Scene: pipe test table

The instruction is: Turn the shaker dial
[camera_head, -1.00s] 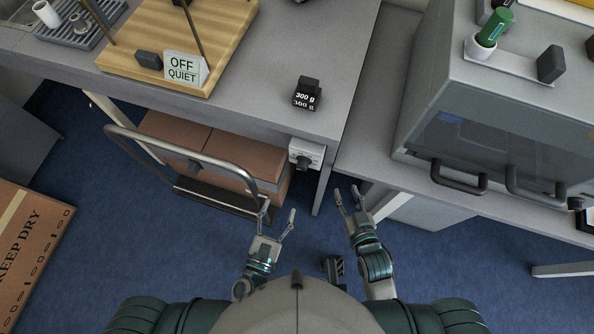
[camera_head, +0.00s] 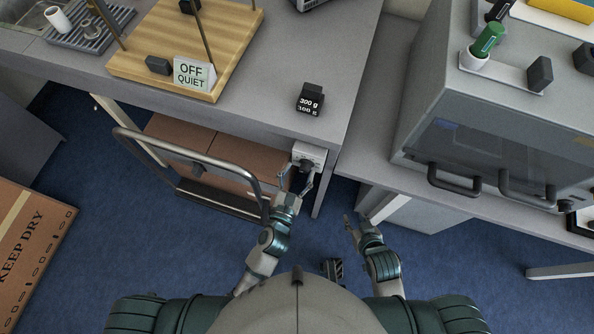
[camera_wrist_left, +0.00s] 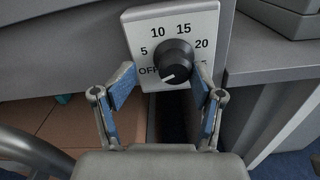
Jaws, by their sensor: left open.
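The shaker dial (camera_wrist_left: 174,61) is a round black knob on a white panel (camera_wrist_left: 202,18) marked OFF, 5, 10, 15, 20 and a partly hidden number. Its pointer mark is toward the OFF side. In the head view the dial (camera_head: 305,166) sits on the front of the table, under its right end. My left gripper (camera_head: 297,182) is open, just in front of the panel. In the left wrist view its fingers (camera_wrist_left: 163,95) spread on either side of the knob's lower part, with no clear contact. My right gripper (camera_head: 357,219) is empty, to the right of the left one; its jaw gap is unclear.
A metal push handle (camera_head: 190,178) of a cart with brown boxes (camera_head: 240,157) stands left of my left gripper. A grey cabinet (camera_head: 440,100) stands at right.

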